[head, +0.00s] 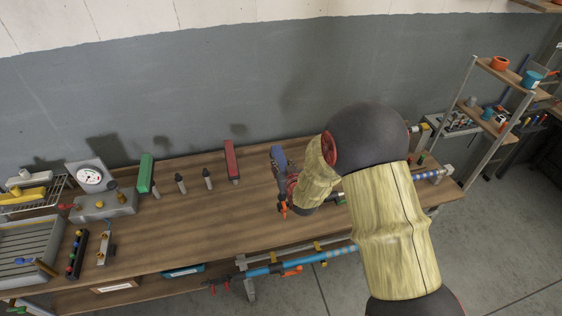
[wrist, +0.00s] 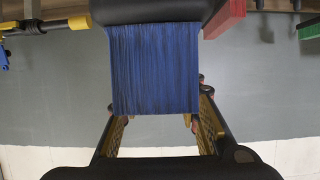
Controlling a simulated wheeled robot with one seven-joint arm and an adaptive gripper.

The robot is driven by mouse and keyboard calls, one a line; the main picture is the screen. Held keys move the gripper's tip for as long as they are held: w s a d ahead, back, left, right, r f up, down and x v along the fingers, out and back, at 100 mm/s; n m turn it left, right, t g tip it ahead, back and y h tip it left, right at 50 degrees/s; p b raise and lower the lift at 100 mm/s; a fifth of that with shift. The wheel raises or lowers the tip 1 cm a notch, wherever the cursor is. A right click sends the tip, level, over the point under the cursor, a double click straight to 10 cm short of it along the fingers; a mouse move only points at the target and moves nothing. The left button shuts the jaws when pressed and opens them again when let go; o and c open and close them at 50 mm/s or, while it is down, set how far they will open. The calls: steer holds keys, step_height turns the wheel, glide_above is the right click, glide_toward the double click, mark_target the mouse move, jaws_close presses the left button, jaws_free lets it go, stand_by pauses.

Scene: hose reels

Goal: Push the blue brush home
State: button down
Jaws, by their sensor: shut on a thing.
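The blue brush (head: 279,157) stands up at my gripper over the right half of the wooden bench. In the wrist view its dark blue bristles (wrist: 152,65) fill the upper middle, below a black part at the top edge. My gripper (head: 287,198) is shut on the brush, with its two fingers on either side of the bristles in the wrist view. My arm and gripper hide the lower part of the brush, so I cannot tell whether it touches the bench.
A red block-like brush (head: 231,160) and a green one (head: 146,173) stand along the back of the bench (head: 200,225). Two dark pointed pegs (head: 207,179) stand between them. A gauge (head: 91,177) is at left. The bench's front middle is clear.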

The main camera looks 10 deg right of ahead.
step_height(320, 180, down, 2)
steer(key=shift+w+f+b, duration=0.1)
steer(key=shift+w+b, duration=0.05)
steer(key=shift+b, duration=0.25)
steer(key=shift+f+b, duration=0.7)
steer(key=shift+f, duration=0.9)
steer(key=shift+b, duration=1.55)
steer(key=shift+f+b, duration=2.3)
steer(key=shift+b, duration=0.05)
steer(key=c, duration=1.2)
jaws_free()
steer(key=shift+f, duration=0.1)
steer(key=shift+s, duration=0.2)
steer(key=v, duration=1.2)
